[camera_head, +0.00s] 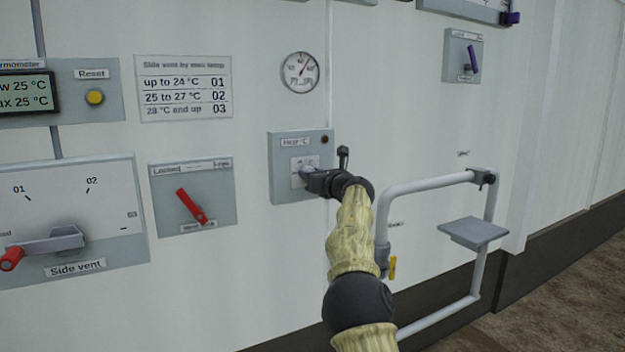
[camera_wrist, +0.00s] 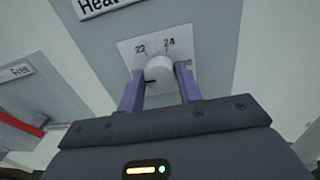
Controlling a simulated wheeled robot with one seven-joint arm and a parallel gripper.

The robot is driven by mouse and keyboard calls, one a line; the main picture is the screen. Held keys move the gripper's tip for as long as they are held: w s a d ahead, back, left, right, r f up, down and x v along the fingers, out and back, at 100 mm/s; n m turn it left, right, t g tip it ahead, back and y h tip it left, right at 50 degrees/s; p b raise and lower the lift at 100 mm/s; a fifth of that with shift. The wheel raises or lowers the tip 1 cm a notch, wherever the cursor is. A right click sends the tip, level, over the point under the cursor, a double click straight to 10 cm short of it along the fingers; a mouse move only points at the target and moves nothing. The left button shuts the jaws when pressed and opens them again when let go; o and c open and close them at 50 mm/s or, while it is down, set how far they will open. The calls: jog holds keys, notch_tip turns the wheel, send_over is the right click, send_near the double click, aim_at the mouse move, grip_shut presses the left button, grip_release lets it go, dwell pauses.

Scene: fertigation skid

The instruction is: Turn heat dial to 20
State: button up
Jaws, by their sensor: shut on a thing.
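The heat dial (camera_wrist: 159,70) is a round pale knob on a white scale plate in the wrist view. The plate shows 22 at upper left, 24 at upper right and part of another number at right. A dark mark on the knob points left, below the 22; any number there is hidden by my left finger. My gripper (camera_wrist: 160,86) has its purple fingers on both sides of the knob, shut on it. In the head view, my gripper (camera_head: 309,180) reaches the grey Heat °C panel (camera_head: 283,155) and covers much of the dial.
A round gauge (camera_head: 301,72) hangs above the heat panel. A panel with a red lever (camera_head: 191,206) is to its left, and the side vent panel (camera_head: 75,215) is further left. A white pipe (camera_head: 430,184) with a small grey shelf (camera_head: 473,232) stands right of my arm.

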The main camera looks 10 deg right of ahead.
jog(key=shift+f, duration=0.2)
dwell(0.3)
jog(key=o, duration=1)
jog(key=shift+r, duration=0.1)
jog(key=b+v, duration=0.4)
jog(key=v, duration=1.3)
jog(key=shift+s, duration=0.2)
